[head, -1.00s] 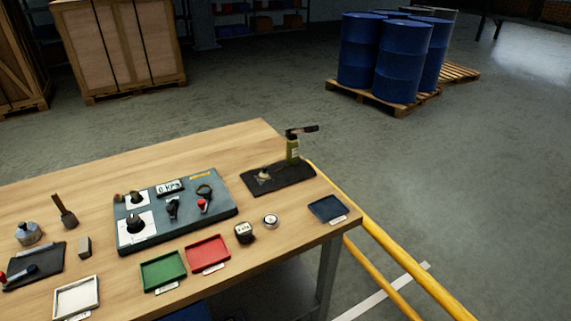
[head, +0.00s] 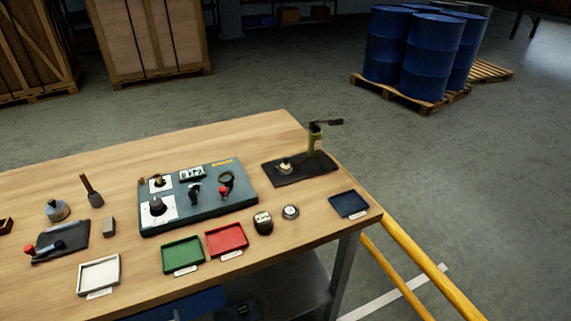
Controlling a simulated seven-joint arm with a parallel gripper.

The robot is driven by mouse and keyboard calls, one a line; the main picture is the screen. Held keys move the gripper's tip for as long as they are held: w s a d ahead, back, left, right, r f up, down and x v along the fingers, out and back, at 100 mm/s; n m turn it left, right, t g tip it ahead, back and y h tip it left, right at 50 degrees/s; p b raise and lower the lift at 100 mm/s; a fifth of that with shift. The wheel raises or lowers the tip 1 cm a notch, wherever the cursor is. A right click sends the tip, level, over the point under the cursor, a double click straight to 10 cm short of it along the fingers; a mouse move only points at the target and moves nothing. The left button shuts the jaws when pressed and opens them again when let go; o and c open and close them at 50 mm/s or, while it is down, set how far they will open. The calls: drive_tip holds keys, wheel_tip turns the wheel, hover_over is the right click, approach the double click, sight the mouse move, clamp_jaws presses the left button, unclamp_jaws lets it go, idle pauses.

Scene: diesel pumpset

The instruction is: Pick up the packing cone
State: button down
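My gripper is not in view. I cannot tell for sure which thing is the packing cone. A small pale, roughly cone-shaped piece (head: 286,167) sits on a black mat (head: 315,175) at the bench's far right. A green upright piece with a dark lever on top (head: 316,140) stands beside it on the same mat. A dark rounded piece (head: 157,206) is on a white square of the blue-grey panel (head: 210,207). These pieces are too small to make out in detail.
The wooden bench (head: 240,145) holds white (head: 99,274), green (head: 182,255), red (head: 227,239) and dark blue (head: 349,204) trays. A dark mat with a red-ended tool (head: 62,242) lies left. Yellow rails (head: 425,262) run beside the bench. Blue drums (head: 432,60) stand behind.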

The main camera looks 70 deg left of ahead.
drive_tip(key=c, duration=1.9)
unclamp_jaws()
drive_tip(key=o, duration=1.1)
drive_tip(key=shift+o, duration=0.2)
